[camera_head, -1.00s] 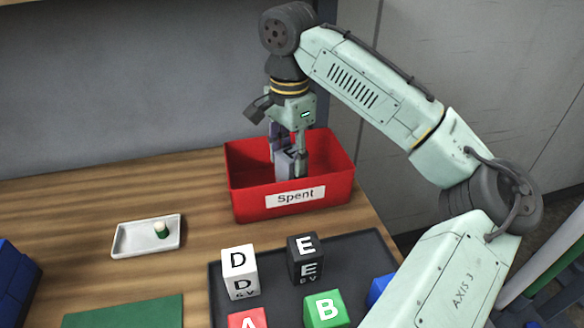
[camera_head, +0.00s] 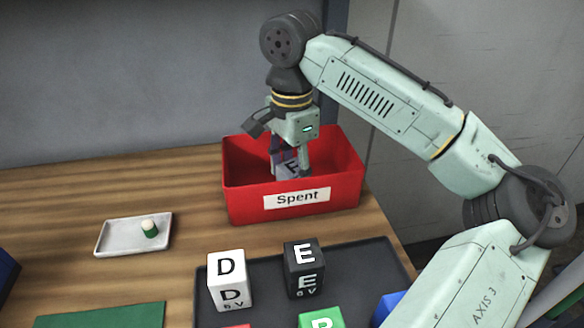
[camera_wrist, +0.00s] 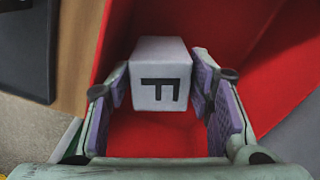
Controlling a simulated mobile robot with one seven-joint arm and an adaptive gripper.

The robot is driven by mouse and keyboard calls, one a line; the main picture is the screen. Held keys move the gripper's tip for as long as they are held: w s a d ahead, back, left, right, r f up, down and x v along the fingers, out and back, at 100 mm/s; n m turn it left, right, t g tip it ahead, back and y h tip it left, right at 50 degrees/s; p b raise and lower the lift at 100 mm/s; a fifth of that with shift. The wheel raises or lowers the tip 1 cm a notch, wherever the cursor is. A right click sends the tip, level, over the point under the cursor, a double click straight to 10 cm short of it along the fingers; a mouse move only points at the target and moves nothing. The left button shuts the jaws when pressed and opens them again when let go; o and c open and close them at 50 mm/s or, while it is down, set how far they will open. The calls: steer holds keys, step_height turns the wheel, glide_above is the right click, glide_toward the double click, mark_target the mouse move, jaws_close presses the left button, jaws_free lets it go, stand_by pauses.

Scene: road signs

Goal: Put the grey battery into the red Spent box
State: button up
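The grey battery, a block marked F (camera_wrist: 160,88), is inside the red Spent box (camera_head: 313,195), with the letter face towards the wrist camera. In the head view the battery (camera_head: 289,168) shows partly above the front wall, between and below my fingers. My gripper (camera_head: 291,165) points down into the box. In the wrist view my gripper's (camera_wrist: 165,105) two purple-padded fingers stand apart on either side of the battery, which lies towards their tips. The battery's underside is hidden.
A dark tray (camera_head: 262,262) in front holds a white D block (camera_head: 230,280), a black E block (camera_head: 304,268), a green block (camera_head: 320,320) and a blue one. A white dish (camera_head: 112,238) with a small green-and-white item is left. Bare wood lies between dish and box.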

step_height(320, 180, up, 12)
steer(key=shift+r, duration=0.2)
stand_by(0.5)
